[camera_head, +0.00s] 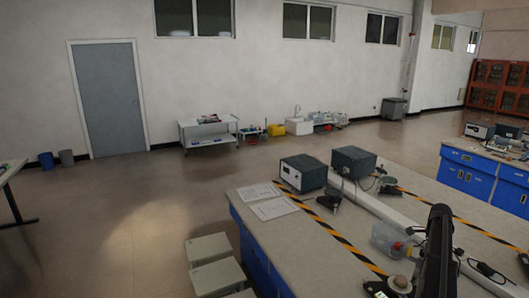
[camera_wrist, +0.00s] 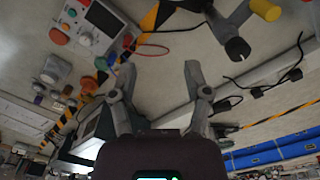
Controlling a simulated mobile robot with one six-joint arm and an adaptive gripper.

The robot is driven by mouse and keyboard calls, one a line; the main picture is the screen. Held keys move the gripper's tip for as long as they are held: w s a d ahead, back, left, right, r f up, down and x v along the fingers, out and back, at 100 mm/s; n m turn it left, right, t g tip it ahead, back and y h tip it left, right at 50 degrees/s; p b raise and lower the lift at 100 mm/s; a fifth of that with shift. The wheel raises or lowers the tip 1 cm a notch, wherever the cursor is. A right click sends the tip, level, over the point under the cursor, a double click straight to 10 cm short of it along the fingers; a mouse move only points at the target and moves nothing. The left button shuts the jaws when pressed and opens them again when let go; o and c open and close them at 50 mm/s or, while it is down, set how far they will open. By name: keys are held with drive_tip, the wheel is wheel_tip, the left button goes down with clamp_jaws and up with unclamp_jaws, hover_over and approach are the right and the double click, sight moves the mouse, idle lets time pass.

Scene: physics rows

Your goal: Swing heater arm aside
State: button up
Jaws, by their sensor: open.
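My gripper (camera_wrist: 158,72) is in the wrist view, its two grey fingers spread wide with nothing between them. Beyond the right finger, a grey metal arm (camera_wrist: 222,27) with a dark end and a yellow knob (camera_wrist: 265,9) lies near the top edge. It may be the heater arm, but I cannot tell for sure. It stands apart from the fingers, and its upper part is cut off by the frame. In the head view my dark arm covers the bench's near right part, and neither my fingers nor the heater arm can be made out there.
The bench (camera_head: 285,235) has yellow-black striped tape, two dark instrument boxes (camera_head: 303,172) (camera_head: 353,162), papers (camera_head: 272,208) and a clear plastic box (camera_head: 388,238). In the wrist view, a control unit with a red button (camera_wrist: 88,28), a red wire loop (camera_wrist: 148,48) and black cables (camera_wrist: 262,85) lie around the fingers.

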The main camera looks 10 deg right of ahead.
drive_tip(key=w+a+f+n+b, duration=0.15)
drive_tip(key=a+n, duration=0.35)
drive_tip(key=a, duration=1.2)
drive_tip(key=a+f+n+b, duration=0.3)
drive_tip(key=a+n, duration=0.3)
drive_tip(key=a, duration=1)
drive_tip(key=s+a+f+n+b, duration=0.1)
drive_tip(key=s+a+n, duration=0.3)
drive_tip(key=a, duration=0.5)
drive_tip(key=s+a+f+n+b, duration=0.2)
drive_tip(key=s+a+n, duration=0.2)
drive_tip(key=a, duration=0.6)
drive_tip(key=s+a+f+n+b, duration=0.1)
drive_tip(key=s+a+n, duration=0.3)
drive_tip(key=a, duration=0.6)
drive_tip(key=shift+s+f+b, duration=0.35)
drive_tip(key=shift+s+f, duration=0.1)
drive_tip(key=shift+s, duration=0.25)
drive_tip(key=shift+d, duration=0.15)
